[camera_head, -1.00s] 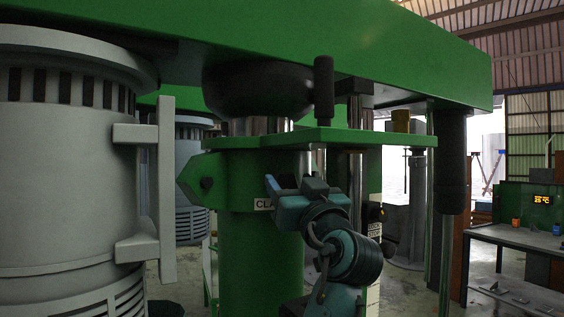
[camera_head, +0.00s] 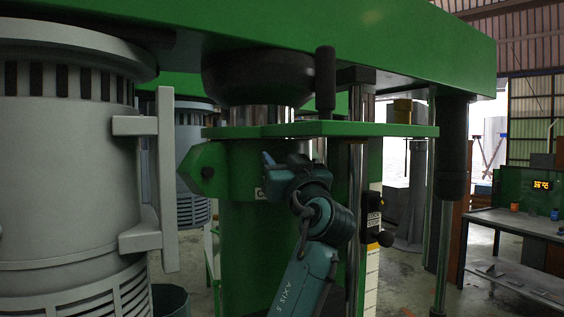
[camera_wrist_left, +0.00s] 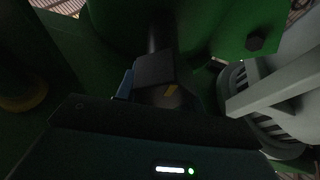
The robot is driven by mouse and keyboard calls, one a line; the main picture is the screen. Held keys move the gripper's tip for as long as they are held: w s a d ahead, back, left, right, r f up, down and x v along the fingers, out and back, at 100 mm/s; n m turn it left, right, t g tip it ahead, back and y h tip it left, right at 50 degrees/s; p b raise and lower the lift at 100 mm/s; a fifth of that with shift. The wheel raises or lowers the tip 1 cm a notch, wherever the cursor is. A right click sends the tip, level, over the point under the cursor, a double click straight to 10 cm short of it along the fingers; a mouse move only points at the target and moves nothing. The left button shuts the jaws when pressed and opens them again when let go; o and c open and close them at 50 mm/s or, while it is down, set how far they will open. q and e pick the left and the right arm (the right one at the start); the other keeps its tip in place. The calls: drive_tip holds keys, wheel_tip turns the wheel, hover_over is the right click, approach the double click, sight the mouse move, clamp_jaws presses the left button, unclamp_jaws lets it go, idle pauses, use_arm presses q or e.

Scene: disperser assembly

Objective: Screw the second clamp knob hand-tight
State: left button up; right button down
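My left gripper (camera_head: 284,165) is at the front of the green column (camera_head: 250,245), beside the partly covered white label. In the left wrist view, its dark fingers (camera_wrist_left: 155,75) point at the green column, with a dark rod-like part (camera_wrist_left: 160,38) just beyond them. I cannot tell whether the fingers touch or hold that part. A small dark knob or bolt head (camera_head: 207,172) is on the green bracket left of the gripper; it also shows in the left wrist view (camera_wrist_left: 256,42). No clamp knob is clearly identifiable at the fingertips. My right gripper is not in view.
A large grey motor housing (camera_head: 65,175) with a handle-like bracket (camera_head: 167,180) stands at left. A green plate (camera_head: 330,129) overhangs the gripper. A shiny rod (camera_head: 355,200) and a black fitting (camera_head: 376,220) are at its right. A workbench (camera_head: 520,222) is farther right.

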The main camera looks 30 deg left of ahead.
use_arm(q)
drive_tip(key=c, duration=0.4)
drive_tip(key=shift+c, duration=0.2)
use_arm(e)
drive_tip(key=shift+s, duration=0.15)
